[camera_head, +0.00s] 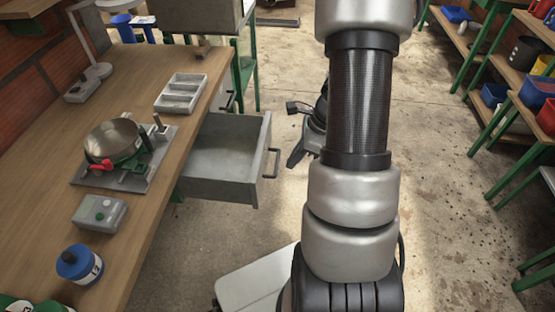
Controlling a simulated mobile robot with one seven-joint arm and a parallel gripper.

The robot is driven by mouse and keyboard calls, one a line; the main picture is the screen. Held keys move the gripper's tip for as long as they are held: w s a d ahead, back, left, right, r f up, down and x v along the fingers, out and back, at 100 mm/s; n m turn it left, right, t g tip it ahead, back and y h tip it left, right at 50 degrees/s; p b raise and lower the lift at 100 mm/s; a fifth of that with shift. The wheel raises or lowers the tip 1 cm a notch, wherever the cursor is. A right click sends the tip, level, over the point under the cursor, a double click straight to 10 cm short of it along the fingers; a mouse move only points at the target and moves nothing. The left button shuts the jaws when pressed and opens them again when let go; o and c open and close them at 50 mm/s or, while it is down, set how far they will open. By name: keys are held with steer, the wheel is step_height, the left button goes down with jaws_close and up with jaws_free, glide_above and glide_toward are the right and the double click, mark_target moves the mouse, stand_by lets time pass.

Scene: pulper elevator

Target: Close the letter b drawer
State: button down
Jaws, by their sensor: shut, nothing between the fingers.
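A grey drawer (243,190) is pulled well out from under the right side of the wooden workbench, and its inside looks empty. Its dark handle (271,164) is on the front panel, facing right. No letter b can be read on it from here. My gripper (295,160) is dark and partly hidden behind my own arm. It is shut and empty, just right of the drawer front, with a visible gap to the handle in the picture.
Shelves with bins (538,90) stand at right. The concrete floor (440,200) between is clear.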

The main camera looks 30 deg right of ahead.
mark_target(260, 180)
steer(key=w+a+f+b, duration=0.2)
steer(key=w+a+f, duration=0.2)
steer(key=a+f, duration=0.2)
steer(key=shift+f+b, duration=0.3)
steer(key=shift+f, duration=0.8)
steer(key=shift+a, duration=0.1)
steer(key=shift+w+a, duration=0.35)
steer(key=shift+a, duration=0.1)
steer(key=w+a+p, duration=0.3)
steer(key=w+a, duration=0.3)
steer(key=a, duration=0.3)
steer(key=w+a+p, duration=0.4)
steer(key=w+a, duration=0.3)
steer(key=a, duration=0.3)
steer(key=shift+a+p, duration=0.15)
steer(key=shift+p, duration=0.15)
